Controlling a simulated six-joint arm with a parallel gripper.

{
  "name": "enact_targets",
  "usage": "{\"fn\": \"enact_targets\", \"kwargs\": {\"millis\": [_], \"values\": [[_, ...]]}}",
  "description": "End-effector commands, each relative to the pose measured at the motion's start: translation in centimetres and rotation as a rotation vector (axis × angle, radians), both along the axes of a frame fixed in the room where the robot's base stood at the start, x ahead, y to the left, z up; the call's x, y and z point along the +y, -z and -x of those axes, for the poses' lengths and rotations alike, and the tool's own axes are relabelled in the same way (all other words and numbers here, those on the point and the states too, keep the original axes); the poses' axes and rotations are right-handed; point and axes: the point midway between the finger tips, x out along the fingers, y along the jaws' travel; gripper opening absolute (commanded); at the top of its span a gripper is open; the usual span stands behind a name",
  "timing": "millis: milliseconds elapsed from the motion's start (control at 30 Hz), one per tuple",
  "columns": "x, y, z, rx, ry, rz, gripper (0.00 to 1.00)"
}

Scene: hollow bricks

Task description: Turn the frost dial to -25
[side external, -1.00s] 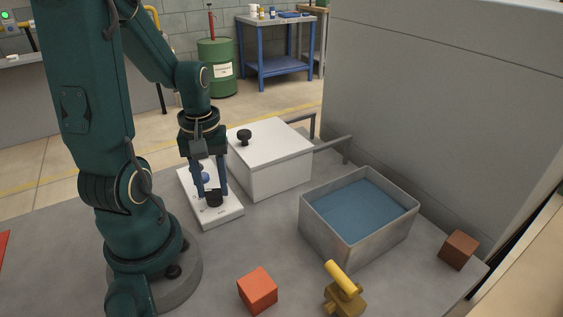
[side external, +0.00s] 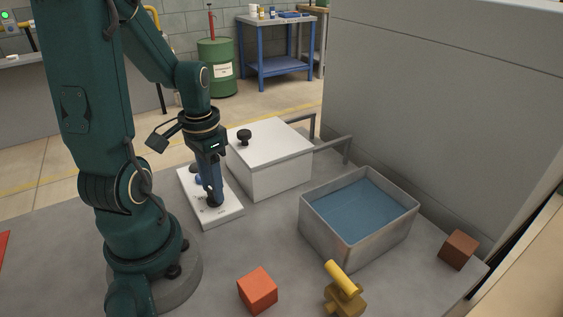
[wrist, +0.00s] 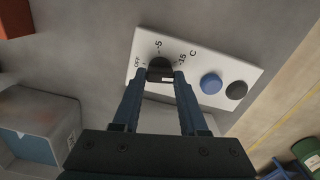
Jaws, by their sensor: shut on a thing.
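The white control panel (side external: 229,217) lies on the grey work surface beside my arm. The black frost dial (wrist: 160,65) is at the panel's end near the OFF mark. My gripper (wrist: 164,77) points down and is shut on the dial, one finger on each side. In the side view my gripper (side external: 214,202) largely hides the dial. A white patch shows between the fingertips; which mark the dial points to is unclear.
A blue button (wrist: 211,84) and a dark round knob (wrist: 236,90) share the panel. A white box (side external: 282,175) with a black-knobbed lid stands close behind. A blue-filled tank (side external: 318,231), orange brick (side external: 257,290), brown brick (side external: 458,250) and yellow object (side external: 343,280) are to the right.

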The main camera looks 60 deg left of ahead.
Motion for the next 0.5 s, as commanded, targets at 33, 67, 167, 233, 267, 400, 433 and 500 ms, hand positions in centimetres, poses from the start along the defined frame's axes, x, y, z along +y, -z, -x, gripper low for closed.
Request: {"fn": "enact_targets", "kwargs": {"millis": [33,67,167,233,267,400,433,500], "values": [[0.01,-0.05,-0.02,-0.001,0.044,0.000,0.00],[0.01,-0.05,-0.02,-0.001,0.072,0.000,0.00],[0.01,-0.05,-0.02,-0.001,0.167,0.000,0.00],[0.01,-0.05,-0.02,-0.001,0.233,0.000,0.00],[0.01,-0.05,-0.02,-0.001,0.261,0.000,0.00],[0.01,-0.05,-0.02,-0.001,0.388,0.000,0.00],[0.01,-0.05,-0.02,-0.001,0.413,0.000,0.00],[0.01,-0.05,-0.02,-0.001,0.469,0.000,0.00]]}}
